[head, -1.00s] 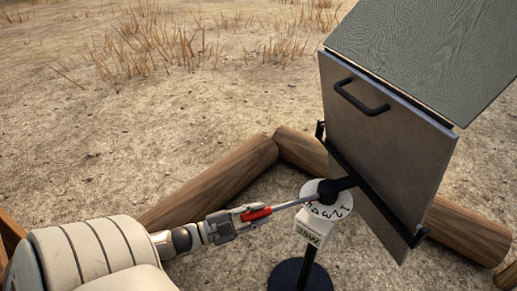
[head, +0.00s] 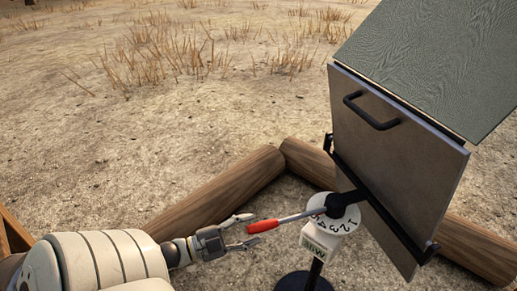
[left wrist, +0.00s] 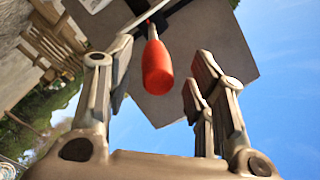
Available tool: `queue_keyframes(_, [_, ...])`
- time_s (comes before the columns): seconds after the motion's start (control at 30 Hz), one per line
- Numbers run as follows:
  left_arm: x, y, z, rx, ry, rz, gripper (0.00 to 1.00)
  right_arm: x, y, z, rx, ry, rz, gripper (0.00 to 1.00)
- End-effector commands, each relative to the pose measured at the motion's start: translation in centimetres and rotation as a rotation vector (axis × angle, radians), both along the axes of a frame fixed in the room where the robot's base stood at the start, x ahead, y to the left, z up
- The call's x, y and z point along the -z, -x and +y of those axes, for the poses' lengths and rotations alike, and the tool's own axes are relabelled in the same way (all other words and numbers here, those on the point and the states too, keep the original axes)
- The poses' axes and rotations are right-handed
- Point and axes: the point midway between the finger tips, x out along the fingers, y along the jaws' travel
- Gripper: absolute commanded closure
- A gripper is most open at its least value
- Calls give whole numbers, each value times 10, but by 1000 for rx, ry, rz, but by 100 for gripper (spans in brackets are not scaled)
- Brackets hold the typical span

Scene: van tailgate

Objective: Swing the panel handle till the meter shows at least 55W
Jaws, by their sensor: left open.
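The panel handle is a thin metal rod with a red grip (head: 263,227), pointing left from a black hub (head: 343,205) above a white numbered dial (head: 333,215). My left gripper (head: 244,231) is open, its fingers apart just left of the red grip. In the left wrist view the red grip (left wrist: 157,68) hangs between the open fingers (left wrist: 163,90), clear of both. The tilted panel (head: 395,150) is on the black bracket. The meter (head: 319,244) is a pale box below the dial with a small green display, too small to read surely. My right gripper is out of view.
A black stand base (head: 304,283) is on the sandy ground below the meter. Logs (head: 225,190) edge the ground behind and right of the stand. A black U-shaped pull (head: 370,110) is on the panel. Open ground lies at upper left.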

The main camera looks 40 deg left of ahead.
Motion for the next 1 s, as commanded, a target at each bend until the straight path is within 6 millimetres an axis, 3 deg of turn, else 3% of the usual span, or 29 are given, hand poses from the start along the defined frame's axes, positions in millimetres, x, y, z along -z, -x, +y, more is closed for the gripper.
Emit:
queue_keyframes(0.1, [1,15,6,-1,0,3,50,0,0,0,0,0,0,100])
queue_keyframes(0.3, [0,28,12,-2,0,-1,50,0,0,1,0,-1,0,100])
queue_keyframes(1.0, [5,29,15,-13,1,12,50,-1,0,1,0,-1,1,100])
